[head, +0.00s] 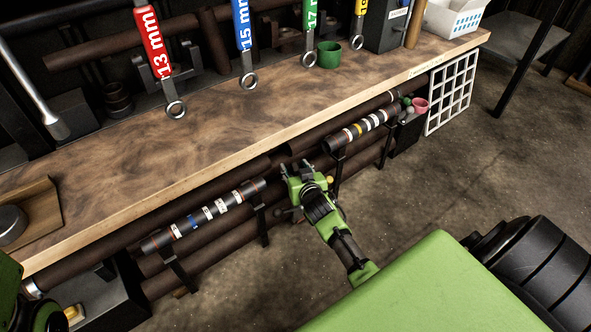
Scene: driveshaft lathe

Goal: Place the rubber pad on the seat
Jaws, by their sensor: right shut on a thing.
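My right gripper (299,178) is at the front of the wooden workbench, just below its front edge and beside the dark pipes. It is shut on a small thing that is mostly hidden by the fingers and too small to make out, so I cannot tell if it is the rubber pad. I cannot pick out a rubber pad or a seat for it elsewhere in this view. Part of my left arm (9,283) shows at the lower left edge, but its gripper is not in view.
The workbench (225,125) runs diagonally, with hanging wrenches (157,55) and a green cup (329,54) at its back. Two banded shafts, left (207,213) and right (361,130), lie on brackets below its edge. A white grid (452,92) stands right. Floor right of the gripper is clear.

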